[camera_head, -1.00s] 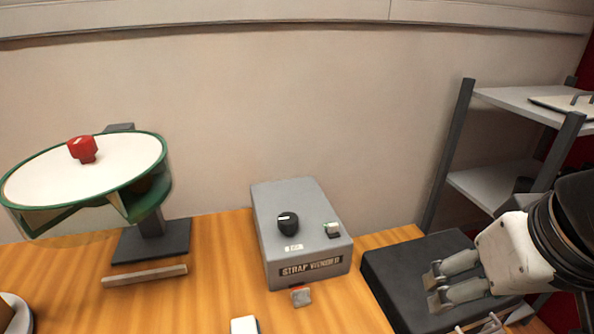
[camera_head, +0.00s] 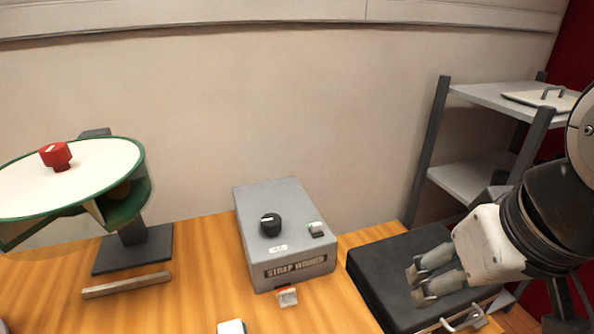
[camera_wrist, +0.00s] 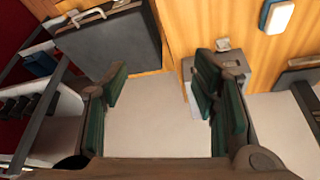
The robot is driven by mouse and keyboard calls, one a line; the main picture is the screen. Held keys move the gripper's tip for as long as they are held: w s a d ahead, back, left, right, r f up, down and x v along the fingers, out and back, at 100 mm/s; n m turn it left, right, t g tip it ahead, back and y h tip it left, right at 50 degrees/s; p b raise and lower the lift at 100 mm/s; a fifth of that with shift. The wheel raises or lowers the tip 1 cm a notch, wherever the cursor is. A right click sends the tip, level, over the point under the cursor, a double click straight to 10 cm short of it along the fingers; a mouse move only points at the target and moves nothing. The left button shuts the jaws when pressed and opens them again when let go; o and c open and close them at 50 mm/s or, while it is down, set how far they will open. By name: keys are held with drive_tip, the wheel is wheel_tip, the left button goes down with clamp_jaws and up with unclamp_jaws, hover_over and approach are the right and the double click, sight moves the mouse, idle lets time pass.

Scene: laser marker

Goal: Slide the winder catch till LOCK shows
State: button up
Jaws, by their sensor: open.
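The strap winder (camera_head: 290,255) is a grey box on the wooden table, with a "STRAP WINDER" label on its front. A small grey tab with a reddish edge, apparently the catch (camera_head: 287,298), sits low at its front; I can read no LOCK on it. The tab also shows in the wrist view (camera_wrist: 222,44), above the partly hidden grey box (camera_wrist: 235,65). My gripper (camera_head: 417,286) is open and empty, right of the winder and over the black case. In the wrist view its fingers (camera_wrist: 160,85) stand wide apart, the right one overlapping the box.
A black knob (camera_head: 270,224) and small switch (camera_head: 316,229) are on the winder's top. The black case (camera_head: 385,262) lies to its right, before a shelf rack (camera_head: 432,150). A green-rimmed round stand (camera_head: 75,180) is at left, a bar (camera_head: 127,285) before it. A white block (camera_head: 232,327) is in front.

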drive_tip(key=shift+w, duration=0.1)
drive_tip(key=c, duration=0.4)
drive_tip(key=shift+w+d+r+n+p, duration=0.2)
drive_tip(key=shift+w+n+p, duration=0.1)
drive_tip(key=shift+n, duration=0.3)
drive_tip(key=c, duration=0.5)
drive_tip(key=w+n+p, duration=0.1)
drive_tip(key=n, duration=0.1)
drive_tip(key=w+r+n+h+p, duration=0.1)
drive_tip(key=w+n, duration=0.1)
drive_tip(key=n, duration=0.1)
drive_tip(key=w+d+n+h+p, duration=0.1)
drive_tip(key=w+n, duration=0.1)
drive_tip(key=n, duration=0.1)
drive_tip(key=shift+d+r, duration=0.1)
drive_tip(key=shift+r, duration=0.25)
clamp_jaws()
drive_tip(key=w+a+f+n+y+p, duration=0.1)
drive_tip(key=w+a+f+n+p, duration=0.3)
drive_tip(key=n, duration=1.1)
drive_tip(key=w+a+f+n+y+p, duration=0.2)
drive_tip(key=w+a+f+n+p, duration=0.2)
drive_tip(key=n, duration=1.1)
drive_tip(key=shift+w+a+p, duration=0.75)
drive_tip(key=shift+w+a, duration=0.6)
drive_tip(key=shift+w, duration=0.35)
